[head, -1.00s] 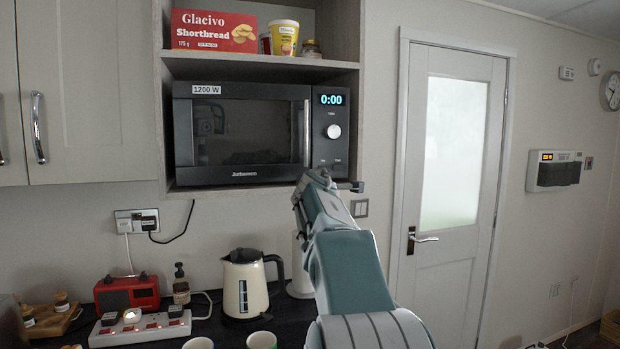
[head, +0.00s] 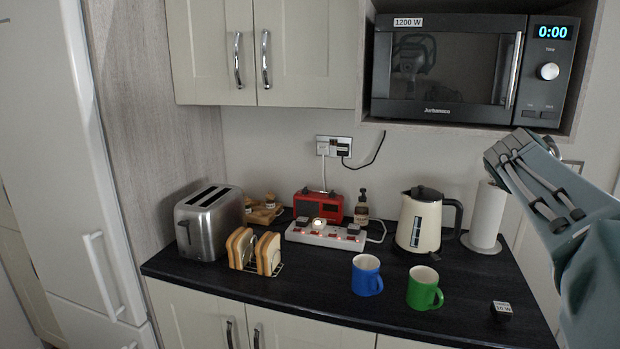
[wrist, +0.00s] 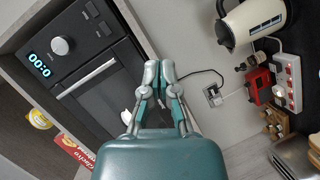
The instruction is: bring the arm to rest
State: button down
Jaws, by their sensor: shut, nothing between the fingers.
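My gripper (wrist: 158,82) shows in the wrist view with its two fingers together and nothing between them. It is in the air in front of the microwave (wrist: 105,85) and the wall beside it. In the head view my arm comes in from the right edge, over the right part of the worktop and below the microwave (head: 450,65).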

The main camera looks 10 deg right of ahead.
jog(key=s+a+f+m+g+y, duration=0.5)
jog(key=s+a+f+y, duration=0.4)
jog(key=s+a+f, duration=1.6)
jog(key=a+f, duration=0.1)
jog(key=a, duration=0.3)
jog(key=shift+s+g+y, duration=0.25)
jog(key=shift+g+y, duration=0.15)
jog(key=shift+a, duration=0.1)
jog(key=shift+r, duration=0.1)
